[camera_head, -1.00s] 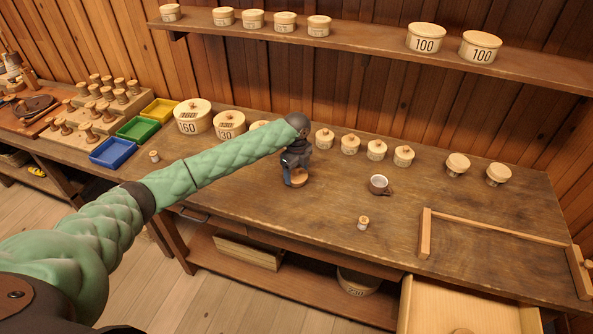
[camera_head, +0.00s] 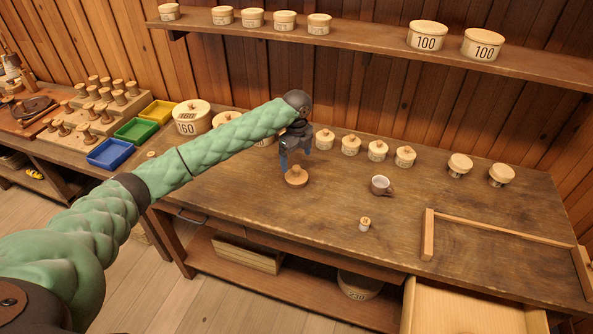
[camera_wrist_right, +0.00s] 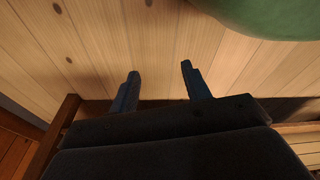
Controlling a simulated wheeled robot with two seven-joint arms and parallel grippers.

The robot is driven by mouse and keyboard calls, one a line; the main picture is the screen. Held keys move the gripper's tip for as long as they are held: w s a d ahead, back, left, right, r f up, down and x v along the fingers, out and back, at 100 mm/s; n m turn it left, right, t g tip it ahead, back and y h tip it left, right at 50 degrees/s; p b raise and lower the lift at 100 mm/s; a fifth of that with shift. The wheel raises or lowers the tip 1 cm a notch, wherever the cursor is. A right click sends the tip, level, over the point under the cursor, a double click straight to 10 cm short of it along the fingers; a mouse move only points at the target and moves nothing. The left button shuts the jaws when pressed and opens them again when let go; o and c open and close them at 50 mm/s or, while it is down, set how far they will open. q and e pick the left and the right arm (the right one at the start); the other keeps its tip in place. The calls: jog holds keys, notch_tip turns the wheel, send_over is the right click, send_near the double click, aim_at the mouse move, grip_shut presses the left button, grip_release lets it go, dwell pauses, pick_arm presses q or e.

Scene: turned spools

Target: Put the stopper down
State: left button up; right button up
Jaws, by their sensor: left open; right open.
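The stopper (camera_head: 297,178) is a round wooden disc with a small knob on top, lying on the workbench (camera_head: 330,215) left of the cup. My left gripper (camera_head: 290,168) is open just above and behind the stopper, apart from it as far as I can tell. In the right wrist view my right gripper (camera_wrist_right: 160,80) is open and empty above wooden planks; it is out of the head view.
Lidded pots (camera_head: 351,145) line the back. A wooden frame (camera_head: 490,229) lies at the right, above an open drawer (camera_head: 470,305). Trays (camera_head: 112,153) are at the left.

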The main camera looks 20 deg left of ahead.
aim_at(296, 167)
pick_arm(q)
jog(key=shift+r+b, duration=0.6)
jog(key=shift+r, duration=2)
pick_arm(e)
jog(key=shift+w+a+r, duration=0.4)
jog(key=shift+w+r, duration=0.05)
jog(key=shift+r, duration=0.25)
jog(key=shift+w+a+r, duration=0.35)
jog(key=shift+w+r, duration=0.05)
jog(key=shift+r, duration=0.3)
